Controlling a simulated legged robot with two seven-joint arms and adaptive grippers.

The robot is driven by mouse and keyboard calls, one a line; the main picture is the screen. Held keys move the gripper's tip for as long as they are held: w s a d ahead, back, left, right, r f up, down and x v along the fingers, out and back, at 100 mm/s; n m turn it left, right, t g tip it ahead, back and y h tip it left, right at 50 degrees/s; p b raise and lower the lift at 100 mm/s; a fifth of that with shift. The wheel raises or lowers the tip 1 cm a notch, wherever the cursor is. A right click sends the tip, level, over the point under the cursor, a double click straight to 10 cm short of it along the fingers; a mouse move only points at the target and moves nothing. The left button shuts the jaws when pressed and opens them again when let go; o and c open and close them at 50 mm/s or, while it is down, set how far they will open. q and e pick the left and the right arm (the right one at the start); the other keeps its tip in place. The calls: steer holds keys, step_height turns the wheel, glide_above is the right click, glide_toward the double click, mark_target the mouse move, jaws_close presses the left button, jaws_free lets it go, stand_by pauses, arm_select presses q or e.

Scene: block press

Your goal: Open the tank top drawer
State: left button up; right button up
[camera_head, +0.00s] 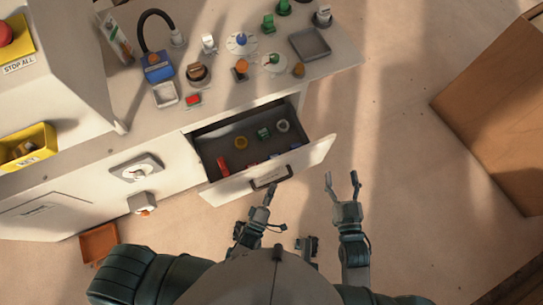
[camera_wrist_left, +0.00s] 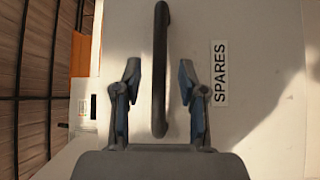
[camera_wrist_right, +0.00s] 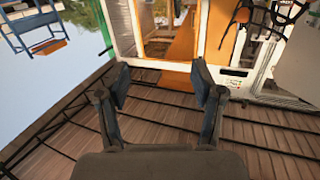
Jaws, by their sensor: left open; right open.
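A drawer (camera_head: 211,190) in the pale cabinet is pulled out, its inside showing with several small parts in it. Its dark bar handle (camera_head: 271,178) is on the front face. In the left wrist view the handle (camera_wrist_left: 160,60) runs lengthwise between the open fingers of my left gripper (camera_wrist_left: 159,85), with a gap on both sides. A "SPARES" label (camera_wrist_left: 220,73) is beside it. In the head view my left gripper (camera_head: 268,193) is just in front of the handle. My right gripper (camera_head: 341,184) is open and empty to the right, off the drawer; its fingers show in the right wrist view (camera_wrist_right: 160,82).
The cabinet top holds several knobs, a blue box (camera_head: 157,70) with a black hose, and a grey tray (camera_head: 310,43). A yellow bin (camera_head: 27,148) is at left. A brown box (camera_head: 495,110) stands at right. Floor between it and the drawer is clear.

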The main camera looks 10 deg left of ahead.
arm_select(q)
steer(key=v, duration=0.9)
steer(key=shift+a, duration=0.15)
arm_select(e)
steer(key=shift+a, duration=0.15)
arm_select(q)
steer(key=shift+w, duration=0.1)
arm_select(e)
steer(key=shift+w+a+r, duration=0.1)
steer(key=shift+a, duration=0.55)
